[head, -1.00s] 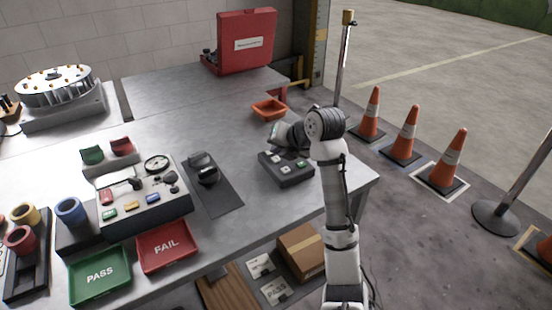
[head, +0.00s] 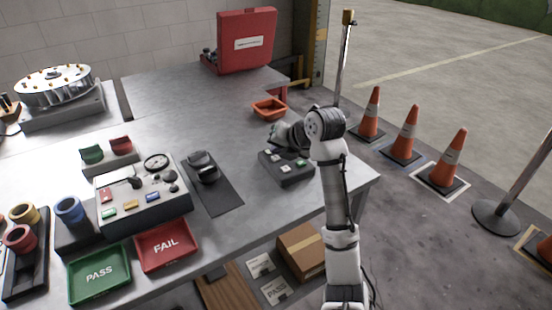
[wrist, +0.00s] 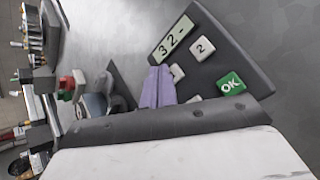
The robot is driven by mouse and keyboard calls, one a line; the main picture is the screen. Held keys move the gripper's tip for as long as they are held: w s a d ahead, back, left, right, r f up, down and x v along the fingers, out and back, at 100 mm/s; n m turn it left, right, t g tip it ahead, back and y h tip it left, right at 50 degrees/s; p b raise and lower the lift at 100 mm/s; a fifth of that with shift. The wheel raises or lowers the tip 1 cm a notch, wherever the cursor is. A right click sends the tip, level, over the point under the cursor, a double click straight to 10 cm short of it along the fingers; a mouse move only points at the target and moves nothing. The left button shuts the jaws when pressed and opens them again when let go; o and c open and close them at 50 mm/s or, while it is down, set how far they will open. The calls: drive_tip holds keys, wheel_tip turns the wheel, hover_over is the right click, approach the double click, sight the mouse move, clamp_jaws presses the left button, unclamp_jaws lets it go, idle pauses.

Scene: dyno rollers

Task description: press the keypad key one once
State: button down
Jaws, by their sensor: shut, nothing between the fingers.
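The dark keypad (head: 287,172) lies on the grey bench near its right front corner. In the wrist view, the keypad (wrist: 246,66) has a display (wrist: 171,39) reading "32-", a white key 2 (wrist: 202,48) and a green OK key (wrist: 231,84). Another white key (wrist: 179,73) sits right beside my fingertips, partly covered, its label unreadable. One more white key (wrist: 194,99) is partly hidden. My gripper (wrist: 158,72) is shut and empty, its pale purple fingers over or against the keypad's near side. I cannot tell whether it touches a key.
An orange tray (head: 269,109) stands behind the keypad. A black mat (head: 215,192) with a dark device lies to its left, then a tester box (head: 145,200) and the PASS (head: 100,277) and FAIL (head: 166,247) trays.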

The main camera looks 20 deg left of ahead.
sight(278, 162)
drive_tip(key=shift+f, duration=0.25)
drive_tip(key=shift+f+b, duration=0.4)
drive_tip(key=shift+b, duration=0.1)
idle(0.4)
idle(0.4)
drive_tip(key=shift+r+p, duration=0.4)
drive_tip(key=shift+r, duration=0.4)
drive_tip(key=shift+r+p, duration=1.6)
drive_tip(key=shift+r, duration=0.95)
